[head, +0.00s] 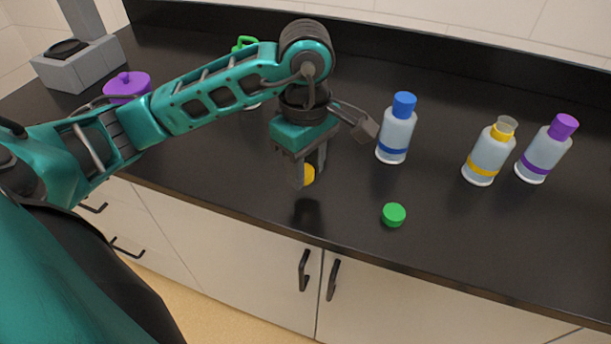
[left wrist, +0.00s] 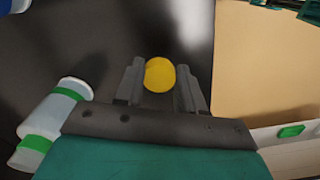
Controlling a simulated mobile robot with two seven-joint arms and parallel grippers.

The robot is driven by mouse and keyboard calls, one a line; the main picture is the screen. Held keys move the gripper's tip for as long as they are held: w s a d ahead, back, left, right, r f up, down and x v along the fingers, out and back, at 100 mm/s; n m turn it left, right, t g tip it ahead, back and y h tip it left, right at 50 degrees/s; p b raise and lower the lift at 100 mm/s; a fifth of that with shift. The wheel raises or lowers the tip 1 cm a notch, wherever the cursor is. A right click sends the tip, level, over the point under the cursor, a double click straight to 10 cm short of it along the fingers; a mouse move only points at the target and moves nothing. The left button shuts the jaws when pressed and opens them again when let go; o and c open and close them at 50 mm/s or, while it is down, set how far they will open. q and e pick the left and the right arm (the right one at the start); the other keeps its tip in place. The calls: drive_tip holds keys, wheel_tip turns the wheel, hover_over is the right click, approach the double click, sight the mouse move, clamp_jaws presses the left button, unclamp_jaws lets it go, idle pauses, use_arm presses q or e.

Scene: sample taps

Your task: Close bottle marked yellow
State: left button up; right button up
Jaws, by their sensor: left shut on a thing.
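The bottle marked yellow (head: 481,168) stands upright on the counter at the right in the head view. It has a yellow band and a yellow ring at its neck, with a clear open top and no yellow cap on it. My left gripper (head: 308,177) is shut on a yellow cap (head: 309,173), well to the left of that bottle. The cap also shows between the fingers in the left wrist view (left wrist: 160,74). The cap seems to be above the counter, with a dark shadow below. My right gripper is not in view.
A blue-capped bottle (head: 394,140) stands between my left gripper and the yellow-marked bottle. A purple-capped bottle (head: 543,152) stands just right of the latter. A green cap (head: 393,215) lies near the front edge. A green-banded bottle (left wrist: 50,120) is beside my left gripper.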

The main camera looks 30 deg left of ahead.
sight(306, 172)
use_arm(q)
wheel_tip(306, 172, up, 16)
drive_tip(key=p, duration=0.2)
idle(0.8)
